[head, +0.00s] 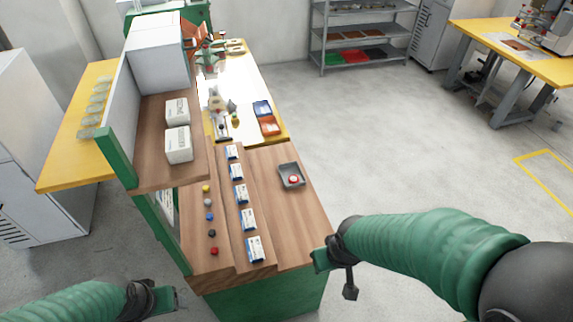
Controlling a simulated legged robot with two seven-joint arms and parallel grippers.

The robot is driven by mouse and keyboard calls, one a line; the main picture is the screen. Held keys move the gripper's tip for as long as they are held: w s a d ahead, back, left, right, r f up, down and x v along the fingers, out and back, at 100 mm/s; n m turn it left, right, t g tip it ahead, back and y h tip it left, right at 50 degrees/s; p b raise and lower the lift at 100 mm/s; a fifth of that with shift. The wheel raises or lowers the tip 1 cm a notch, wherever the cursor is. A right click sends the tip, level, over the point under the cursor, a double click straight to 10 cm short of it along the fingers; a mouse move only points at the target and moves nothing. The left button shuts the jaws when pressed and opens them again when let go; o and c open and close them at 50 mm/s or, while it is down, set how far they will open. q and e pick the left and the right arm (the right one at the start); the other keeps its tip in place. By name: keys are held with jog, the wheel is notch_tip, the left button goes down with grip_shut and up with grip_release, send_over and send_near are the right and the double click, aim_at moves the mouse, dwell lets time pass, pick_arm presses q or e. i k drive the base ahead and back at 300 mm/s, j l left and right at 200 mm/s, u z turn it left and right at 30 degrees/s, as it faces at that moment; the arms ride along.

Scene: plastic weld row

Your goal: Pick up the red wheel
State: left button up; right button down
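A small round red and white thing (293,180), which looks like the red wheel, lies in a grey tray (283,168) on the right part of the wooden bench top. It is too small to make out in detail. My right gripper (336,277) is at the bench's near right edge, apart from the tray and nearer to me. Its fingers look spread, with nothing between them. My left gripper (165,298) is low at the left, off the bench's near left corner. Its finger gap does not show clearly.
Several blue and white boxes (241,194) stand in a row left of the tray. Several small coloured pieces (210,217) lie further left. A shelf (151,173) with white boxes (178,145) overhangs the left side. The bench top (292,235) nearer than the tray is clear.

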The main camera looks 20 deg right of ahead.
aim_at(292, 179)
jog(key=k+j+u, duration=0.1)
jog(key=k+u, duration=0.15)
jog(key=k, duration=0.4)
jog(key=i+l+u, duration=0.15)
jog(key=l+u, duration=1.25)
jog(key=l, duration=1)
jog(key=k+l, duration=0.15)
jog(key=l, duration=0.85)
